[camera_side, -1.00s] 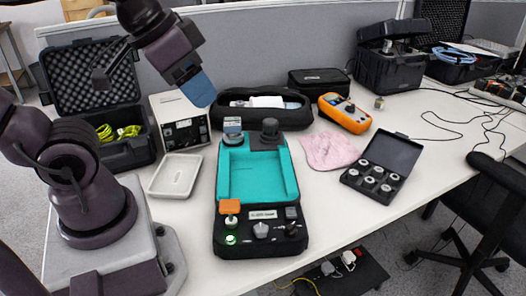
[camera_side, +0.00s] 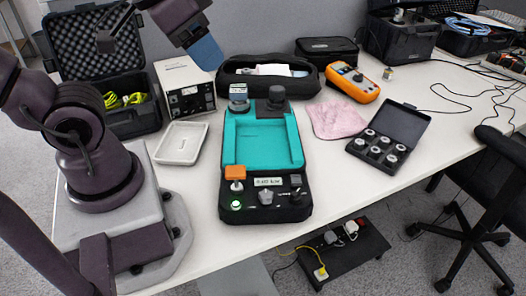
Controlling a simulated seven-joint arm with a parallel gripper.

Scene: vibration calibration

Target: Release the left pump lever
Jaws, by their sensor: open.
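The calibration unit (camera_side: 229,150) is a black box with a teal recess, standing on the white table. On the left of its front panel, an orange block (camera_side: 235,172) sits above a pale knob (camera_side: 237,186) and a green-lit button (camera_side: 236,205). I cannot tell for certain which part is the left pump lever. A grey-and-white fitting (camera_side: 238,98) stands at the back left and a black knob (camera_side: 277,97) at the back right. My gripper (camera_side: 206,53) has a blue end and hangs above and behind the unit, apart from it. It is open, though its fingers are not clearly separable.
A white tray (camera_side: 181,143) lies left of the unit. A pink cloth (camera_side: 338,119), an orange multimeter (camera_side: 352,82) and an open black case of round parts (camera_side: 376,154) lie right. A black pouch (camera_side: 233,74) lies behind. The table's front edge is just before the unit.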

